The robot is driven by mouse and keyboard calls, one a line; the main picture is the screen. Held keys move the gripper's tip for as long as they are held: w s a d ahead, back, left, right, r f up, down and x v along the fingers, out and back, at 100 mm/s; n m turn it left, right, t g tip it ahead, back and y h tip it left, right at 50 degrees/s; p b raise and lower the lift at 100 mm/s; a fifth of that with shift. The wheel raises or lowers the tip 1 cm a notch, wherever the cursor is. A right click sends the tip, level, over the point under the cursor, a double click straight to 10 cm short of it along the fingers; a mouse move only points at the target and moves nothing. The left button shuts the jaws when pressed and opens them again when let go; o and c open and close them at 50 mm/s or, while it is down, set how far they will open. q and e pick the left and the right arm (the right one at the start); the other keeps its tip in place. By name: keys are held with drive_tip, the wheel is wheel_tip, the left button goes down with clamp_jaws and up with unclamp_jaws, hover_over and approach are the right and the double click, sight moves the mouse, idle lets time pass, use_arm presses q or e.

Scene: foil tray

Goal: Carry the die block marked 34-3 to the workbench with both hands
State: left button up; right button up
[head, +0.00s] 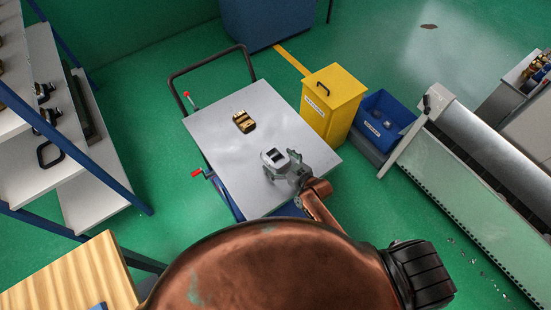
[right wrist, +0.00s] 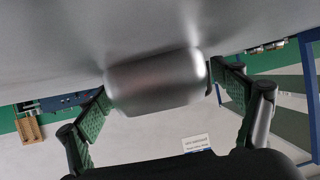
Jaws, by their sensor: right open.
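A silver-grey block with two dark openings (head: 274,157) sits on the grey cart top (head: 220,150). A brass-coloured block with dark notches (head: 244,121) lies farther back on the same top. No 34-3 marking is readable on either. My right gripper (head: 284,168) is at the silver-grey block. In the right wrist view its green-padded fingers (right wrist: 160,92) are spread, with a smooth silver body (right wrist: 155,83) between them; contact cannot be told. A wooden worktop (head: 75,275), perhaps the workbench, is at lower left. My left gripper is out of view.
A yellow lidded bin (head: 335,95) and a blue crate (head: 383,115) stand right of the cart. A shelf rack (head: 100,190) with dark items is at left. A long grey machine (head: 470,170) fills the right. Green floor is open between rack and cart.

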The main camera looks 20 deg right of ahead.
drive_tip(key=shift+c, duration=0.2)
drive_tip(key=c, duration=2.1)
drive_tip(key=shift+w+r, duration=0.1)
drive_tip(key=shift+r, duration=0.1)
drive_tip(key=shift+c, duration=0.2)
drive_tip(key=shift+r, duration=0.1)
